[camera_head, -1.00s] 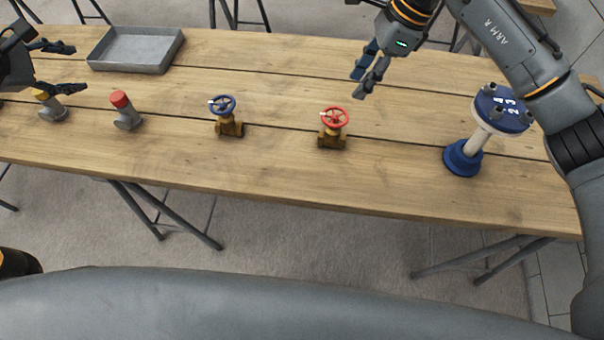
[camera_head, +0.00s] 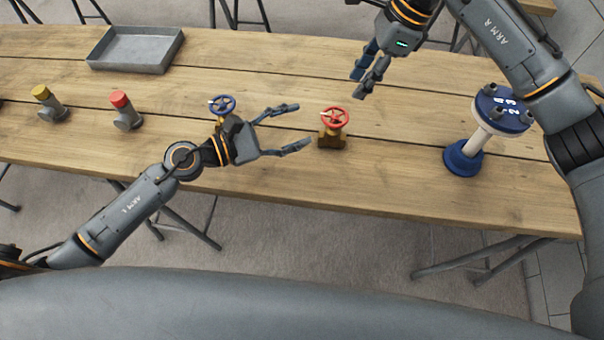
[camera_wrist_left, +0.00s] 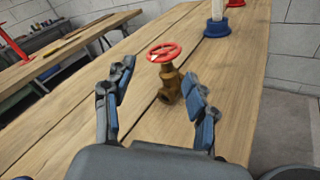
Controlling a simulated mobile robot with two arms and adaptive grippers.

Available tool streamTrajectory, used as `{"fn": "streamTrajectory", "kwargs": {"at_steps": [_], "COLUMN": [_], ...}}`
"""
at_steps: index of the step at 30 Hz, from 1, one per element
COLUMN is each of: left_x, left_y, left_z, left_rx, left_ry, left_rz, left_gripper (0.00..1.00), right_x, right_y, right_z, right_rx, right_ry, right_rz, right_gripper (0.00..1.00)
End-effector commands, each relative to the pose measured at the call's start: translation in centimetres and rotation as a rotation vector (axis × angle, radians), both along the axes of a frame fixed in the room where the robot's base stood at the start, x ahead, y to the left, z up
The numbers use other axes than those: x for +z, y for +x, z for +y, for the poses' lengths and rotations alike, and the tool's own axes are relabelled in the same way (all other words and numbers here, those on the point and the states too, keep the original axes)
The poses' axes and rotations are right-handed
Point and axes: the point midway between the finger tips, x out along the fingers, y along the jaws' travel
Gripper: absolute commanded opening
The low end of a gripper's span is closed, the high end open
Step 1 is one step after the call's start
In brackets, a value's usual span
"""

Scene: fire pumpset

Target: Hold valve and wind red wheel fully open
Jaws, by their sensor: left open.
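The brass valve (camera_head: 332,140) with the red wheel (camera_head: 335,117) stands upright on the wooden table. In the left wrist view the valve body (camera_wrist_left: 170,84) and red wheel (camera_wrist_left: 164,52) show just beyond and between my left fingertips. My left gripper (camera_head: 300,126) is open, its fingers pointing at the valve from the left, low over the table; in the left wrist view its fingers (camera_wrist_left: 162,82) are spread and empty. My right gripper (camera_head: 361,80) hangs behind and right of the red wheel, apart from it, with a gap between its fingers and nothing seen in them.
A blue-wheeled valve (camera_head: 222,106) stands behind my left wrist, partly hidden. Red-capped (camera_head: 124,112) and yellow-capped (camera_head: 46,104) fittings stand at left, with a grey tray (camera_head: 136,68) behind. A blue-topped stand (camera_head: 464,158) is at right. The table (camera_head: 400,180) is clear around the red-wheeled valve.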

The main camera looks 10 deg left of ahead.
Motion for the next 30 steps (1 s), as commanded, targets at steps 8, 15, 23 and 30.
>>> {"fn": "streamTrajectory", "kwargs": {"at_steps": [8,15,23,30], "left_x": [-2.0,-4.5,-6.6,-6.9], "left_y": [-3.3,-5.6,-7.2,-5.9], "left_z": [-4.2,-4.2,-3.3,-3.7], "left_rx": [0.174,0.403,0.563,0.582], "left_ry": [-0.283,-0.436,-0.488,-0.492], "left_rz": [0.086,0.182,0.25,0.256], "left_gripper": [0.57,0.57,0.57,0.57], "right_x": [0.0,0.0,0.0,0.0], "right_y": [0.0,0.0,0.0,0.0], "right_z": [0.0,0.0,0.0,0.0], "right_rx": [0.0,0.0,0.0,0.0], "right_ry": [0.0,0.0,0.0,0.0], "right_rz": [0.0,0.0,0.0,0.0], "right_gripper": [0.38,0.38,0.38,0.38]}}
